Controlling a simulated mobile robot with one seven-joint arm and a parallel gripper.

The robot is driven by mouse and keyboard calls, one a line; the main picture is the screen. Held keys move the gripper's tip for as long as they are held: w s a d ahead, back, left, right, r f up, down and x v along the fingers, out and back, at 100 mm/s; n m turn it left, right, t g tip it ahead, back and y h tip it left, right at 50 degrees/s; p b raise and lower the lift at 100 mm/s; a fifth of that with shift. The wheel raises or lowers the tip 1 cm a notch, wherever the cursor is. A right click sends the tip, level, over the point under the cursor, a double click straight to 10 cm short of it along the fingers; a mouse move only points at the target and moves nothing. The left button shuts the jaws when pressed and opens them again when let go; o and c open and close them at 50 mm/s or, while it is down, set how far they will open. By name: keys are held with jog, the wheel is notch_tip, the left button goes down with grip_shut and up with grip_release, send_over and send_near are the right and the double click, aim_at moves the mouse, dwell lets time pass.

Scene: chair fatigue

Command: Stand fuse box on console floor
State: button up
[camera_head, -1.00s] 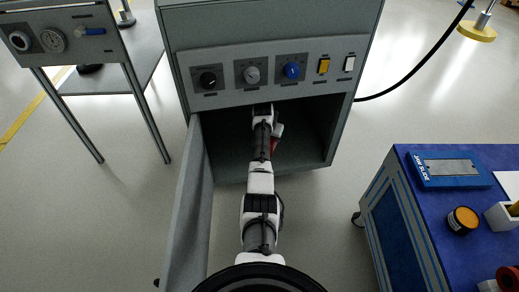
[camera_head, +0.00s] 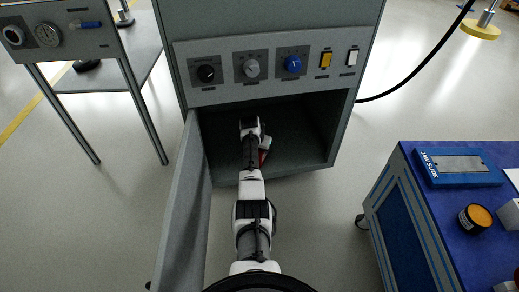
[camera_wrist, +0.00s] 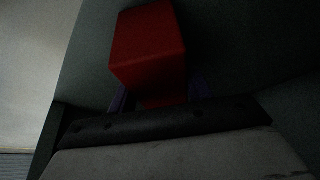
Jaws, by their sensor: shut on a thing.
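The fuse box (camera_wrist: 150,45) is a red block in the wrist view. My gripper (camera_wrist: 160,100) is shut on it, with a finger on each side of its near end. In the head view a bit of red, the fuse box (camera_head: 264,155), shows beside my arm inside the open compartment of the grey console (camera_head: 283,75). The console floor (camera_head: 295,162) is dark and shows to the right of my arm. My fingers are hidden in the head view, and I cannot tell whether the box touches the floor.
The console door (camera_head: 182,215) stands open to the left of my arm. A panel with knobs and switches (camera_head: 292,64) overhangs the compartment. A blue cart (camera_head: 410,215) with a blue case (camera_head: 455,166) and a jar (camera_head: 475,218) stands at the right.

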jog(key=shift+f, duration=0.1)
jog(key=o, duration=1.2)
jog(key=p+v, duration=0.4)
jog(key=v, duration=0.3)
jog(key=shift+s+r, duration=0.15)
jog(key=shift+r, duration=0.25)
